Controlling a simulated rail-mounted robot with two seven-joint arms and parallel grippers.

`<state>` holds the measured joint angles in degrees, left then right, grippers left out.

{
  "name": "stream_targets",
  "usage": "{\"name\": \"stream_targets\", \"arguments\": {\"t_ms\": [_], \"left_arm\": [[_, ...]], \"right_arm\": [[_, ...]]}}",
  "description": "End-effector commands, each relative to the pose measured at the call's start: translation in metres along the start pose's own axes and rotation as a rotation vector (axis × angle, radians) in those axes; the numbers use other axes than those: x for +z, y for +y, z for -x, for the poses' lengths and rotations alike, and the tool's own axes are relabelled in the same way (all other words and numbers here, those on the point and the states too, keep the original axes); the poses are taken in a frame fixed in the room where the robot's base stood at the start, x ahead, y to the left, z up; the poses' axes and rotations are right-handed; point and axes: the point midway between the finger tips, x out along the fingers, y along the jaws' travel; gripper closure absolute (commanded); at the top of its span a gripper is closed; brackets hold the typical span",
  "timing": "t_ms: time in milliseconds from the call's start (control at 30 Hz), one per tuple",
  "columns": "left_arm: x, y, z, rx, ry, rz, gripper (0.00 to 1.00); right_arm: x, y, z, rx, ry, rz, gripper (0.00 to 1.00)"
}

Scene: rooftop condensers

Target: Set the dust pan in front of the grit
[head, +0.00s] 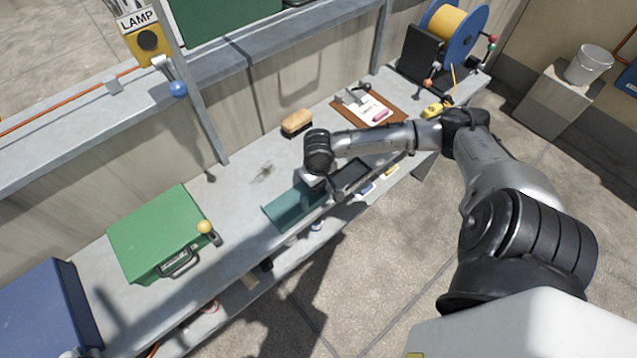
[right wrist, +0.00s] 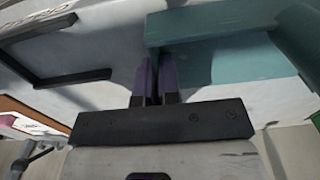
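The teal dust pan (head: 286,208) is at the front edge of the grey bench, its open end pointing left; it also shows in the right wrist view (right wrist: 225,58). My right gripper (head: 318,186) is at the pan's right end. In the right wrist view its purple fingers (right wrist: 156,80) are close together with the end of the pan between them. The arm hides part of that end in the head view. The grit (head: 264,172) is a dark smudge on the bench, behind and left of the pan. My left gripper is not in view.
A black open tray (head: 351,175) lies right of the pan. A brush (head: 297,121) and a clipboard (head: 346,113) lie behind. A green case (head: 157,231) stands to the left. The bench between case and grit is clear. A LAMP post (head: 199,110) rises at the back.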

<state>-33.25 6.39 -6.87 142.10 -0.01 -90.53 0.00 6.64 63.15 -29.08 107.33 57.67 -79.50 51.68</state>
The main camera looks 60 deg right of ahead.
Motion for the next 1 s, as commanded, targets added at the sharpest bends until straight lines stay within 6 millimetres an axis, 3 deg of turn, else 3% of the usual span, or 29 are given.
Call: {"name": "stream_targets", "arguments": {"t_ms": [167, 200, 433, 733, 1000], "left_arm": [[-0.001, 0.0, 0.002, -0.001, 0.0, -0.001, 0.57], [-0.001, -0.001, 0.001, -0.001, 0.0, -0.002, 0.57], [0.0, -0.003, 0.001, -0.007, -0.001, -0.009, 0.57], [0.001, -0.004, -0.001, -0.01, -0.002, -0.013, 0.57], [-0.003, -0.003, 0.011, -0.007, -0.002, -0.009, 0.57]], "right_arm": [[0.0, 0.0, -0.001, -0.001, 0.0, -0.001, 1.0], [0.0, 0.0, -0.002, -0.001, 0.0, -0.001, 0.93], [0.0, 0.0, -0.002, -0.001, 0.0, -0.001, 0.71], [0.0, 0.0, 0.0, 0.0, 0.001, 0.0, 0.71], [-0.001, 0.0, 0.042, -0.001, 0.003, 0.0, 0.71]]}}
